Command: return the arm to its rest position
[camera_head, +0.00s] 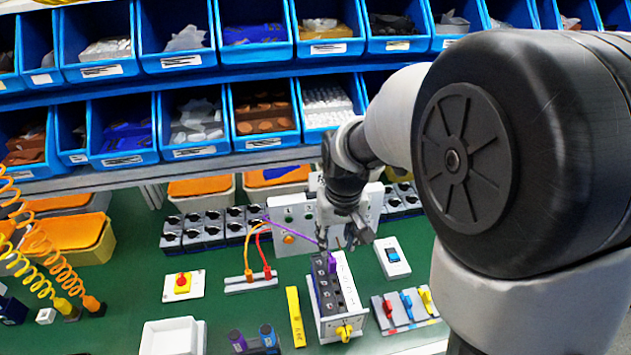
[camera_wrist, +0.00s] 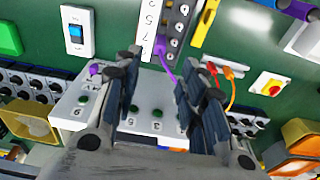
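My gripper (camera_head: 343,238) hangs above the bench, over the back end of a grey socket block (camera_head: 335,290) and in front of a white panel box (camera_head: 292,213). Black rotary switches (camera_head: 210,228) stand in rows on grey boxes at the back of the bench. Some also show at the left of the wrist view (camera_wrist: 30,82). The switch positions are too small to tell. My arm hides the right part of the bench.
Purple, orange and red cables (camera_head: 262,250) run close to my gripper. A white and blue rocker switch (camera_head: 392,256) and a red button on a yellow base (camera_head: 183,283) lie on the green bench. Blue bins (camera_head: 265,118) fill the shelves behind. Open room is above the bench's front.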

